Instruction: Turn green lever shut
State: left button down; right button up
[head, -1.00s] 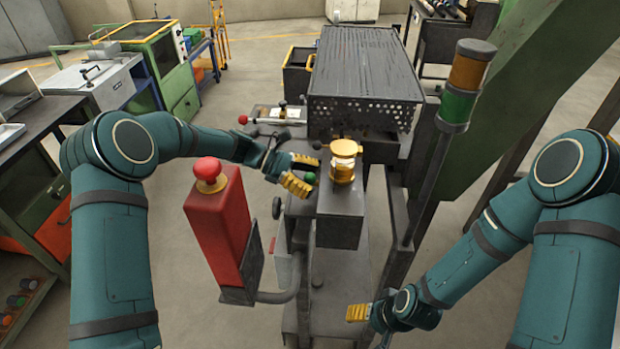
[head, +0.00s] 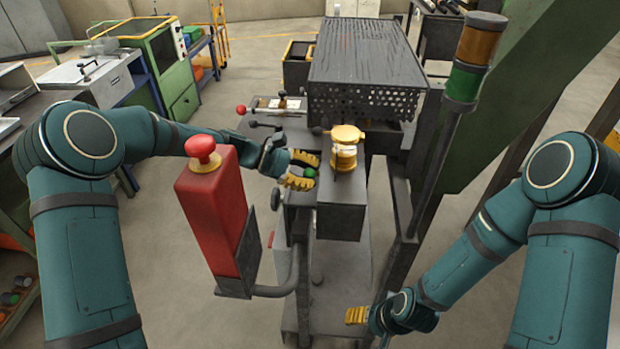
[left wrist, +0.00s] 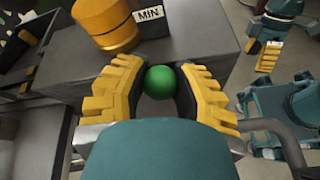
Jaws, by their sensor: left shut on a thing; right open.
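The green lever's round knob (head: 310,172) is beside the brass valve body at the middle of the head view. In the left wrist view the green knob (left wrist: 161,82) sits between the two yellow finger pads. My left gripper (head: 304,171) has its fingers around the knob and is shut on it. The lever's shaft is hidden behind the knob and fingers. My right gripper (head: 357,315) is low at the right of the machine, open and empty, well away from the lever.
A brass fitting (head: 344,146) stands just right of the knob, with a MIN label (left wrist: 149,14) next to it. A red post with a red button (head: 215,210) stands close by my left forearm. A red-knobbed lever (head: 241,109) lies behind. A signal tower (head: 470,75) stands right.

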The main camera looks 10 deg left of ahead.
pick_arm(q)
jog(key=shift+s+f+m+t+b, duration=0.3)
jog(key=shift+f+m+b, duration=0.25)
jog(key=shift+b, duration=0.5)
jog(key=shift+r, duration=0.1)
jog(key=c, duration=0.6)
grip_release()
jog(key=shift+c, duration=0.2)
jog(key=v, duration=1.2)
